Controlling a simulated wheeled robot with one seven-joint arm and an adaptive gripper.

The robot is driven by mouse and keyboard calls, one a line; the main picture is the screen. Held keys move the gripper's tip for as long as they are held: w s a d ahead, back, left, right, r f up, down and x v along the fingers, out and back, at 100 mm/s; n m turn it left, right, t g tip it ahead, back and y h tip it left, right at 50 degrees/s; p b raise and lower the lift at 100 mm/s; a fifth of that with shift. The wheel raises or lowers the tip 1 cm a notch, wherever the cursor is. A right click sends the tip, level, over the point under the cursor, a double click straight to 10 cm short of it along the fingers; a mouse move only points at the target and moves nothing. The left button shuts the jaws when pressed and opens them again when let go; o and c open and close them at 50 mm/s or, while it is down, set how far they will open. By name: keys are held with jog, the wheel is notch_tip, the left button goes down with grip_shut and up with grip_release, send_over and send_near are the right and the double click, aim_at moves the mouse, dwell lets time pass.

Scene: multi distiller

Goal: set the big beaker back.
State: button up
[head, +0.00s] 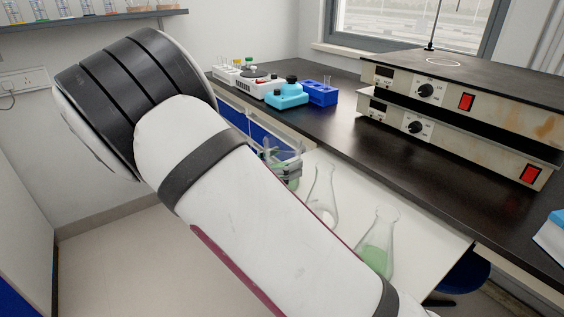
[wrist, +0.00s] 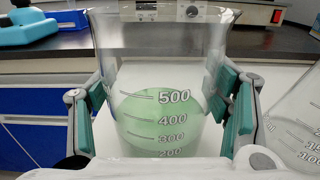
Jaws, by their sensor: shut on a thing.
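The big beaker (wrist: 160,75) fills the middle of the wrist view. It is clear glass with white marks up to 500 and holds green liquid, and it looks upright. My gripper (wrist: 162,108) is shut on it, with a green-padded finger on each side. In the head view my gripper (head: 281,160) and the beaker (head: 292,183) show only partly beyond my arm, over the white surface (head: 440,228). I cannot tell whether the beaker's base touches that surface.
An empty-looking flask (head: 322,190) and a flask with green liquid (head: 379,245) stand close on the right. Stacked hotplates (head: 490,85) are on the dark bench (head: 360,150). A blue rack (head: 320,93) and a light-blue device (head: 286,95) stand at the back.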

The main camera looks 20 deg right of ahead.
jog(key=o, duration=1.6)
jog(key=shift+f, duration=0.15)
jog(key=shift+r, duration=0.2)
jog(key=p+v, duration=0.2)
jog(key=v, duration=1)
